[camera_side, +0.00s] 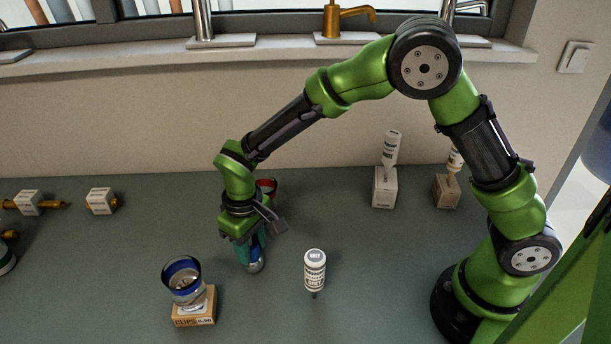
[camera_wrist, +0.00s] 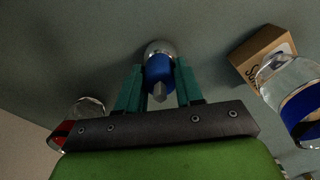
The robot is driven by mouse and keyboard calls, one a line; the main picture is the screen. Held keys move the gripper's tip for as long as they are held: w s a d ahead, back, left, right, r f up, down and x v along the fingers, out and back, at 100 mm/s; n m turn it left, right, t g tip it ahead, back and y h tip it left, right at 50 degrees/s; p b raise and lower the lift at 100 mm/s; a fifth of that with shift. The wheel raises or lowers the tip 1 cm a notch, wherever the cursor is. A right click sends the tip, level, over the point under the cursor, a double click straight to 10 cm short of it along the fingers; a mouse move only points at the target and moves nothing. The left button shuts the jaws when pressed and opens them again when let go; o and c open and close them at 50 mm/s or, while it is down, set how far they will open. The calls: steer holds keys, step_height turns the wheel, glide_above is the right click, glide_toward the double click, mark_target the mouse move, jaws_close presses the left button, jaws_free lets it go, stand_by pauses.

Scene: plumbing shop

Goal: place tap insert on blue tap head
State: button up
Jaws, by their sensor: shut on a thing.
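My gripper (camera_side: 250,246) points down over the middle left of the bench. It also shows in the wrist view (camera_wrist: 158,92), its two teal fingers shut on the tap insert (camera_wrist: 157,66). The insert is blue with a rounded silver end and a grey stub; its silver end (camera_side: 255,265) points down in the side view, close to the bench. Whether it touches the bench I cannot tell. The blue tap head (camera_side: 183,278), a clear cup shape with a blue band, sits on a cardboard box, left of and nearer than my gripper. It shows at the right in the wrist view (camera_wrist: 299,98).
The cardboard box (camera_side: 194,309) is labelled CLIPS. A red-banded tap head (camera_side: 267,186) stands behind my gripper, partly hidden. A white bottle (camera_side: 315,270) stands to the right. Boxes with bottles (camera_side: 384,188) are at the back right; brass fittings (camera_side: 102,201) lie at the left.

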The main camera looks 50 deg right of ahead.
steer(key=shift+f, duration=0.15)
steer(key=o, duration=1)
step_height(320, 180, up, 12)
steer(key=shift+r, duration=0.15)
steer(key=s+d+r+m+t+y, duration=0.2)
steer(key=s+d+r+m+t, duration=0.1)
steer(key=s+d+r, duration=0.55)
steer(key=s+d+m+t, duration=0.1)
steer(key=s+d+t, duration=0.1)
steer(key=s+d, duration=0.1)
steer(key=s+d+m+t, duration=0.2)
steer(key=s+d, duration=0.2)
steer(key=d, duration=0.1)
steer(key=shift+s+r, duration=0.15)
steer(key=shift+s, duration=0.15)
